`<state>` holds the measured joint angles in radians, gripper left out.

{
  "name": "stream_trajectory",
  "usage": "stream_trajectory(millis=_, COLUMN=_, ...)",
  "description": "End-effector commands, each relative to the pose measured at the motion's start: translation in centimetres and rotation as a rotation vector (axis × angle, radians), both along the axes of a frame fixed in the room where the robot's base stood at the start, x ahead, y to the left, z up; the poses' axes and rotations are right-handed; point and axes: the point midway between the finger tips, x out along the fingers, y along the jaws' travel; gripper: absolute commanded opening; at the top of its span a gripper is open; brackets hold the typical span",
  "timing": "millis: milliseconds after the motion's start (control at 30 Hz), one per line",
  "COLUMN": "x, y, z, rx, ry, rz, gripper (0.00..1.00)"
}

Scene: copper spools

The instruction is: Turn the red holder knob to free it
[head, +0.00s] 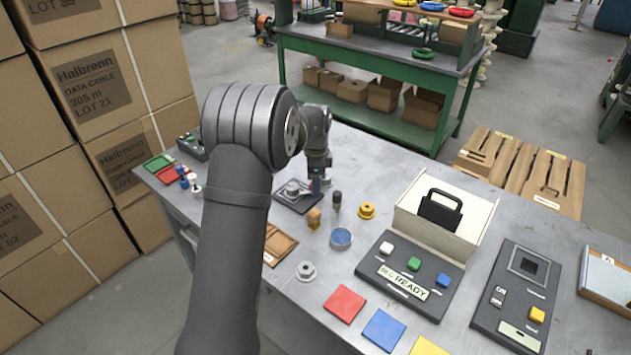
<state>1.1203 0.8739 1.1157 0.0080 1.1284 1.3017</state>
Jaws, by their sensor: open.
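My gripper (318,183) is open and points down at the right side of a dark plate (294,204). A grey round fitting (292,189) stands on this plate, just left of my gripper. I cannot clearly make out a red knob there; my gripper covers part of the plate. I cannot tell whether the fingers touch anything.
A button panel (391,277) and open box (480,207) stand farther right. A grey flanged piece (306,271) lies nearer.

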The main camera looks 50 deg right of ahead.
Motion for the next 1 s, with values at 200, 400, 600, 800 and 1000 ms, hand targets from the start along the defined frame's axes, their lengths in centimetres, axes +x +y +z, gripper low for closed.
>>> stream_trajectory(millis=200, x=0.0, y=0.0, z=-0.19, rx=0.0, ry=0.0, rz=0.0, gripper=0.5)
stream_trajectory(millis=400, x=0.0, y=0.0, z=-0.15, rx=0.0, ry=0.0, rz=0.0, gripper=0.25)
stream_trajectory(millis=600, x=-0.01, y=0.0, z=-0.14, rx=0.0, ry=0.0, rz=0.001, gripper=0.06)
stream_trajectory(millis=800, x=-0.01, y=-0.01, z=-0.12, rx=0.001, ry=0.001, rz=0.033, gripper=0.06)
stream_trajectory(millis=1000, x=0.01, y=-0.04, z=-0.1, rx=0.0, ry=0.001, rz=0.135, gripper=0.06)
